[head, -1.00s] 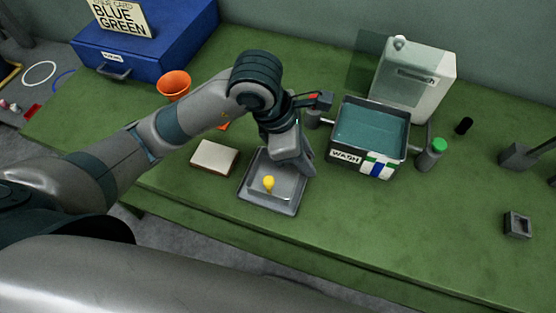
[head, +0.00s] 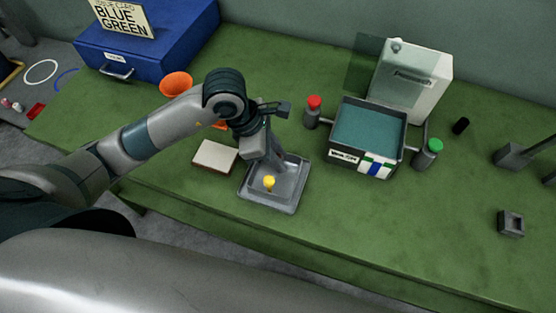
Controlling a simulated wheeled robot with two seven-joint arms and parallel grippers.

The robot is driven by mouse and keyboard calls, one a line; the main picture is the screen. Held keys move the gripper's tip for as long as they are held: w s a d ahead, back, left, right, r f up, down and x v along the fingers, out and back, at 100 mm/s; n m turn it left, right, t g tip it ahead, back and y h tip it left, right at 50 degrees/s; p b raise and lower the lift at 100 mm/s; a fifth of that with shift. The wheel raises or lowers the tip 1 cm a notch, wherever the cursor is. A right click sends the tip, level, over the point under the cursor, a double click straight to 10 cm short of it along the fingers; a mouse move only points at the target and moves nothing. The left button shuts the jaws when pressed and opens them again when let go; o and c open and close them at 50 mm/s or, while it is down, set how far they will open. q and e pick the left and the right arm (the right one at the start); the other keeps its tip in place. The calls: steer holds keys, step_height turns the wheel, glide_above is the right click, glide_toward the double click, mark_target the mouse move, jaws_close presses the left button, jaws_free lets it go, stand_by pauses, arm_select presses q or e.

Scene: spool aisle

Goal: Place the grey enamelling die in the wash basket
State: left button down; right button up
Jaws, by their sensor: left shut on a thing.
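The wash basket (head: 341,155) is a dark grey box with a teal inside and a white label with green and blue marks. My left gripper (head: 278,164) reaches down over the grey tray (head: 268,204), left of the basket. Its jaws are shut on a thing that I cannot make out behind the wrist. A yellow knob-like piece (head: 269,182) is in the tray, in front of the gripper. A small grey square block with a hollow (head: 511,223) lies alone at the right; it may be the grey enamelling die, but I cannot tell for sure. My right gripper is out of view.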

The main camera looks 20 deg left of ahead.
arm_select(q)
step_height(320, 180, down, 3)
steer(key=shift+r+p, duration=0.2)
steer(key=shift+p, duration=0.2)
steer(key=shift+f, duration=0.1)
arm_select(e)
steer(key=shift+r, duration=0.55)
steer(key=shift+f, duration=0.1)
arm_select(q)
steer(key=shift+f, duration=0.2)
steer(key=c, duration=1.8)
jaws_free()
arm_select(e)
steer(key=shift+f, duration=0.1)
arm_select(q)
steer(key=shift+r, duration=0.2)
